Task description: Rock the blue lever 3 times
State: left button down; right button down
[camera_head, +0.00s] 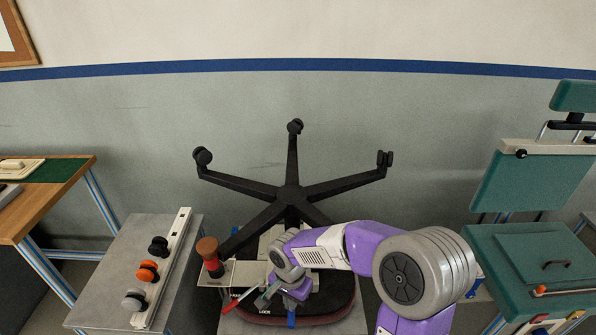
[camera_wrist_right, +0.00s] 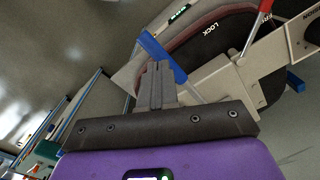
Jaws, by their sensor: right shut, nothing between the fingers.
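The blue lever (camera_wrist_right: 162,55) sticks out from the beige mechanism (camera_wrist_right: 215,86) under the black chair seat (camera_wrist_right: 235,35), near the white LOCK lettering. In the head view only the lever's blue end (camera_head: 291,319) shows, below my right gripper (camera_head: 291,297). That gripper hides the rest of it. In the right wrist view the shut, empty grey fingers (camera_wrist_right: 155,72) lie right beside the lever and overlap it. I cannot tell whether they touch it. My left gripper is not in view.
A red lever (camera_head: 236,302) and a brown-topped knob (camera_head: 208,252) stand left of the gripper. A smaller blue tab (camera_wrist_right: 295,82) is on the mechanism's other side. The chair's five-spoke base (camera_head: 290,195) rises behind.

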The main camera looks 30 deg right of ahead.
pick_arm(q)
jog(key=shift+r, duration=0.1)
pick_arm(e)
jog(key=shift+r, duration=0.15)
dwell(0.4)
